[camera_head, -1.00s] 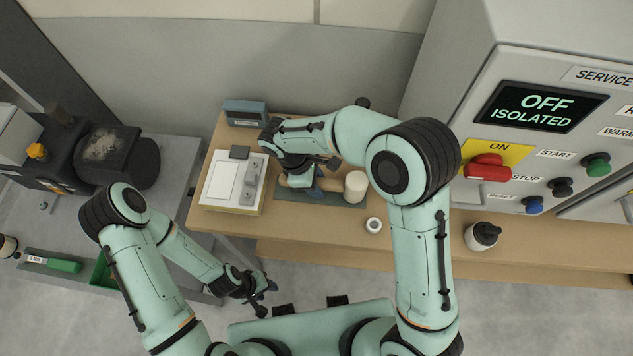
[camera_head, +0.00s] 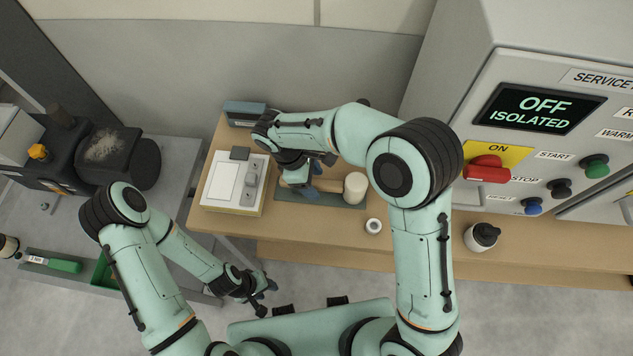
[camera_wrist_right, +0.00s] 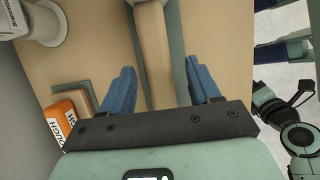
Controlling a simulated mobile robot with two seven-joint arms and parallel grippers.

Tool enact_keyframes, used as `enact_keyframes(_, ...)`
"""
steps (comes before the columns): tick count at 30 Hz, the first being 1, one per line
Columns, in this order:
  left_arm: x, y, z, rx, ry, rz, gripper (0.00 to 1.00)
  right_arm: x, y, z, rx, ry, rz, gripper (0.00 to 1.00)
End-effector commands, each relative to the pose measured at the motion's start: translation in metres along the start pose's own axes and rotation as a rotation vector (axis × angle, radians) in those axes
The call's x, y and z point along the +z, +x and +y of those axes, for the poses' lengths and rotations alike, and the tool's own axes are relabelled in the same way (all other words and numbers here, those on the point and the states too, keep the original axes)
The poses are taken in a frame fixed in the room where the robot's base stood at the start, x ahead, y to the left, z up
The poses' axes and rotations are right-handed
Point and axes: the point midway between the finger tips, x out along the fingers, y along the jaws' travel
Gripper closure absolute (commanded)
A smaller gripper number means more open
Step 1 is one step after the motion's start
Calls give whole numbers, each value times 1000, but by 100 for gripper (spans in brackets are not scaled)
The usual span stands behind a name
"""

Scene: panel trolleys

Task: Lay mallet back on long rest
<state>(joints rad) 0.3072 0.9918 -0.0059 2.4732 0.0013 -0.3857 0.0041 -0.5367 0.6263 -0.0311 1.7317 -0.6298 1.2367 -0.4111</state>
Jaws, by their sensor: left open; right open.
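The mallet has a pale cylindrical head (camera_head: 355,187) and a wooden handle (camera_head: 330,187). It lies along a long grey-green rest (camera_head: 347,204) on the wooden bench. My right gripper (camera_head: 312,182) is over the handle, left of the head. In the right wrist view, its two blue fingers (camera_wrist_right: 160,82) are apart, one on each side of the handle (camera_wrist_right: 152,45), with gaps visible on both sides. The rest (camera_wrist_right: 177,50) shows beside the handle there. The mallet head is not clearly visible in that view. My left gripper (camera_head: 268,294) is open and empty, low in front of the bench.
A white panel box (camera_head: 232,205) stands left of the rest, and a dark grey device (camera_head: 245,113) sits behind it. An orange-labelled block (camera_wrist_right: 62,128) shows in the right wrist view.

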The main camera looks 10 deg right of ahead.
Motion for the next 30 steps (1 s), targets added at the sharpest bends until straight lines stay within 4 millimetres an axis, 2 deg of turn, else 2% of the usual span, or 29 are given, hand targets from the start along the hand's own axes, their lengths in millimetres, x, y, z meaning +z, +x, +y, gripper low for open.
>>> enact_keyframes(1,-2,-4,2,1,1,3,57,0,-15,2,6,0,5,38)
enact_keyframes(6,-7,-11,6,3,4,10,57,0,-53,2,6,1,5,38)
enact_keyframes(12,-12,-17,10,6,6,16,57,0,-84,1,3,2,2,38)
enact_keyframes(18,-13,-19,11,6,6,18,57,0,-94,0,1,0,1,38)
enact_keyframes(30,-13,-18,11,6,6,17,57,0,-94,0,0,0,1,38)
